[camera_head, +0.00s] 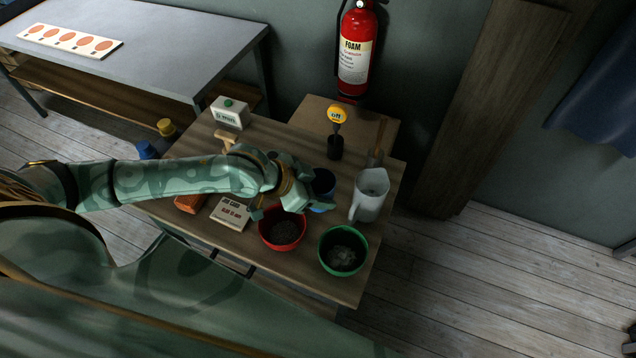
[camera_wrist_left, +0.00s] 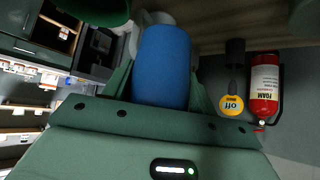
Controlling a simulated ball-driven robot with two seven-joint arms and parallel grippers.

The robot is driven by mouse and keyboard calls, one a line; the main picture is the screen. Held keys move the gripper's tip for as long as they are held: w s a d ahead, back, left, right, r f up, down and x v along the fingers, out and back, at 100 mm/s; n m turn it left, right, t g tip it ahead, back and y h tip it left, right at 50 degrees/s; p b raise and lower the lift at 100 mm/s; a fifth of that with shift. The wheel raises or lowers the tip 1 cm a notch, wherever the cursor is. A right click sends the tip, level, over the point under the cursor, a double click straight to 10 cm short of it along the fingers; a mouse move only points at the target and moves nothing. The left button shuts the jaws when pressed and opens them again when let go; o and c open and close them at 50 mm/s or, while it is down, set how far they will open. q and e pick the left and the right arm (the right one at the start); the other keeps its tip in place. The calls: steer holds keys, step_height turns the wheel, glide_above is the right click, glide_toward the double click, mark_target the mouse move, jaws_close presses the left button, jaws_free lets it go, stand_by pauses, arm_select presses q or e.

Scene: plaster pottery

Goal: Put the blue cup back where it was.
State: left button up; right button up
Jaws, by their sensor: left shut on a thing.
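The blue cup (camera_head: 322,187) is at the middle of the wooden table (camera_head: 300,262), partly covered by my left gripper (camera_head: 305,195) in the head view. My left gripper is shut on the cup. In the left wrist view the blue cup (camera_wrist_left: 163,65) fills the space between the fingers. I cannot tell whether its base touches the table. My right gripper is not in view.
A white jug (camera_head: 370,194) stands right of the cup. A red bowl (camera_head: 283,230) and a green bowl (camera_head: 343,251) stand in front. A yellow-topped dial (camera_head: 337,115) stands behind. A white labelled box (camera_head: 230,112) is at the back left.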

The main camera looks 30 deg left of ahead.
mark_target(318, 177)
arm_select(q)
steer(key=w, duration=0.1)
steer(key=w+a+f+b, duration=0.1)
steer(key=w+a+f, duration=0.1)
steer(key=w, duration=0.1)
steer(key=shift+w+a+f, duration=0.1)
steer(key=shift+a+f, duration=0.05)
steer(key=shift+f, duration=0.1)
steer(key=w+f+b, duration=0.1)
steer(key=w+a+f+b, duration=0.1)
steer(key=f, duration=0.1)
steer(key=w+a+f+b, duration=0.1)
steer(key=w+f, duration=0.1)
steer(key=shift+w+a+f, duration=0.1)
steer(key=shift+a, duration=0.05)
steer(key=f, duration=0.1)
steer(key=f+b, duration=0.1)
steer(key=f, duration=0.1)
steer(key=shift+w+a+f, duration=0.15)
steer(key=shift+w+f, duration=0.05)
steer(key=shift+w, duration=0.15)
steer(key=shift+f, duration=0.2)
steer(key=shift+f+b, duration=0.15)
steer(key=shift+b, duration=0.2)
steer(key=o, duration=1)
